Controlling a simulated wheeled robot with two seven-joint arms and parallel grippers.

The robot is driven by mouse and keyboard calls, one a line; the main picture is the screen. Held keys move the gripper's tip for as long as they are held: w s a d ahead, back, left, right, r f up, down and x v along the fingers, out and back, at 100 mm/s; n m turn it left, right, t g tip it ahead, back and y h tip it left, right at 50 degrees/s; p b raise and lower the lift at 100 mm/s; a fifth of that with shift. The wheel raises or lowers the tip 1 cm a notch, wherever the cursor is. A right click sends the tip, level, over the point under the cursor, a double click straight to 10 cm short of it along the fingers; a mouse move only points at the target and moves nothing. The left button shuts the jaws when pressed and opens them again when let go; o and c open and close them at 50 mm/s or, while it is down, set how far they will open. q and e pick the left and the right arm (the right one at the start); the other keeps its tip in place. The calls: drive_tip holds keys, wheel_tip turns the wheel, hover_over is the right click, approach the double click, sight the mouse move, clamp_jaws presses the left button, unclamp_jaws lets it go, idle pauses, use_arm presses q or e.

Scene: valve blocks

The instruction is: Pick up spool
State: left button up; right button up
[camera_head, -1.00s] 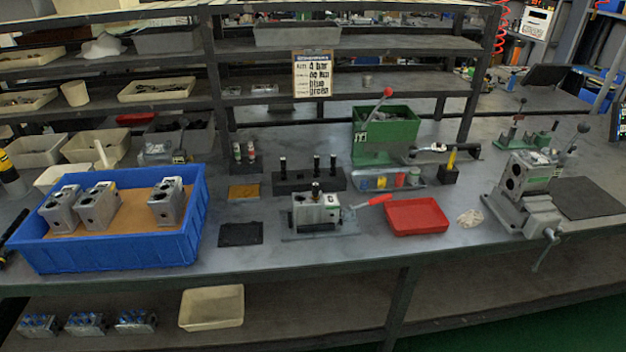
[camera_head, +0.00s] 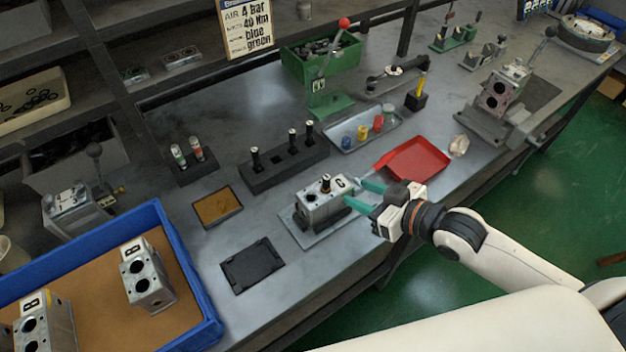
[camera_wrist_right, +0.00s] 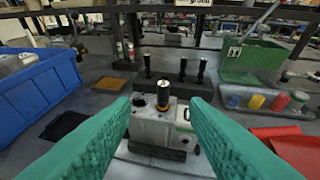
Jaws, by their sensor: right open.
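A black spool (camera_head: 326,182) with a light top and a brassy band stands upright in the top of the grey valve block (camera_head: 316,209) marked C; its lower part is hidden. In the right wrist view, this spool (camera_wrist_right: 164,96) shows between the green fingers, apart from both. My right gripper (camera_head: 357,192) is open and empty, at the right side of the valve block. Three more black spools, one of them at the left end (camera_head: 256,160), stand upright in a black rack (camera_head: 273,178) behind the block. My left gripper is out of view.
A red tray (camera_head: 418,160) lies right of the valve block, close behind my right gripper. A blue crate (camera_head: 208,300) with valve blocks stands at left. A black mat (camera_head: 252,266) and a brown pad (camera_head: 217,206) lie between. A green bin (camera_head: 318,75) stands behind.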

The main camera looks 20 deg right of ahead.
sight(328, 178)
drive_tip(key=p+x, duration=0.1)
drive_tip(key=x, duration=0.4)
drive_tip(key=shift+w+f, duration=0.1)
drive_tip(key=shift+w, duration=0.2)
drive_tip(key=shift+w+a+f, duration=0.1)
drive_tip(key=shift+w+a, duration=0.1)
drive_tip(key=shift+w, duration=0.05)
drive_tip(key=shift+w+a, duration=0.15)
drive_tip(key=shift+w, duration=0.15)
drive_tip(key=p+x, duration=0.1)
drive_tip(key=x, duration=0.2)
drive_tip(key=shift+w, duration=0.25)
drive_tip(key=shift+w+a+f, duration=0.2)
drive_tip(key=shift+w+f, duration=0.1)
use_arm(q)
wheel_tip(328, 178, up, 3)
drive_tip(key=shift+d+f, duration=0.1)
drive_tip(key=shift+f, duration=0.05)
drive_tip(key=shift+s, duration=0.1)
use_arm(e)
drive_tip(key=shift+s, duration=0.1)
drive_tip(key=shift+c, duration=0.2)
clamp_jaws()
